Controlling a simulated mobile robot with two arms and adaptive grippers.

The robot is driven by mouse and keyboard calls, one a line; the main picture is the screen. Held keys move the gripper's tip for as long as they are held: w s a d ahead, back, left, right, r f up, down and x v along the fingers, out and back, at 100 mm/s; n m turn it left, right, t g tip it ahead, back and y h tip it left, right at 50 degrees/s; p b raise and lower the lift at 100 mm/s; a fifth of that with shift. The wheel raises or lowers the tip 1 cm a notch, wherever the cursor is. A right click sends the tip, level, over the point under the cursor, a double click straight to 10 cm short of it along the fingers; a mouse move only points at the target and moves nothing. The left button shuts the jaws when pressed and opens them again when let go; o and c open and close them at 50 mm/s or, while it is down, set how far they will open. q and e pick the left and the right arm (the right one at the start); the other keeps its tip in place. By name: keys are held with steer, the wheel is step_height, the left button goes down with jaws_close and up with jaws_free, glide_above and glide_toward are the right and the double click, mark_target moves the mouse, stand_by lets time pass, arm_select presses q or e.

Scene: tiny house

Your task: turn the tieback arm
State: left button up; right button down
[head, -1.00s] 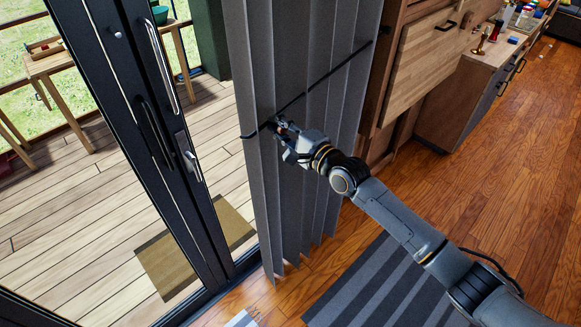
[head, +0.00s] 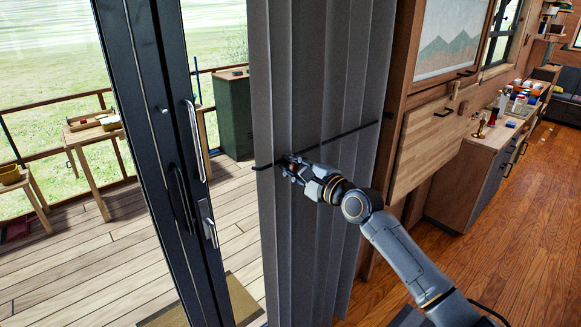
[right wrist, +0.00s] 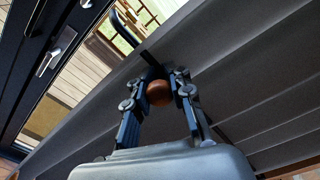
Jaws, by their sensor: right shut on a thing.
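The tieback arm (head: 345,136) is a thin dark bar lying across the grey pleated curtain (head: 315,70). It slants from the curtain's left edge up to the wooden frame at right. My right gripper (head: 289,167) is at the bar's left part, in front of the curtain. In the right wrist view its two fingers (right wrist: 168,84) are closed around a round brown knob (right wrist: 157,94) beside the dark bar. The fingers partly hide the bar there. My left gripper is in no view.
A dark-framed glass door (head: 160,130) with a metal handle (head: 197,140) stands left of the curtain, with a deck outside. A wooden cabinet panel (head: 425,150) and a cluttered counter (head: 490,130) are at right. The wooden floor (head: 500,230) there is clear.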

steer(key=c, duration=1.1)
jaws_free()
steer(key=shift+w+d+r+t, duration=0.1)
steer(key=shift+w+r+t, duration=0.15)
steer(key=shift+r, duration=0.4)
steer(key=shift+c, duration=0.2)
steer(key=shift+s+f, duration=0.2)
steer(key=shift+s+d+f, duration=0.15)
steer(key=shift+s+d, duration=0.1)
steer(key=shift+s, duration=0.1)
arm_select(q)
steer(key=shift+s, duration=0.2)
arm_select(e)
steer(key=v, duration=1.1)
steer(key=shift+r, duration=0.2)
steer(key=shift+d, duration=0.15)
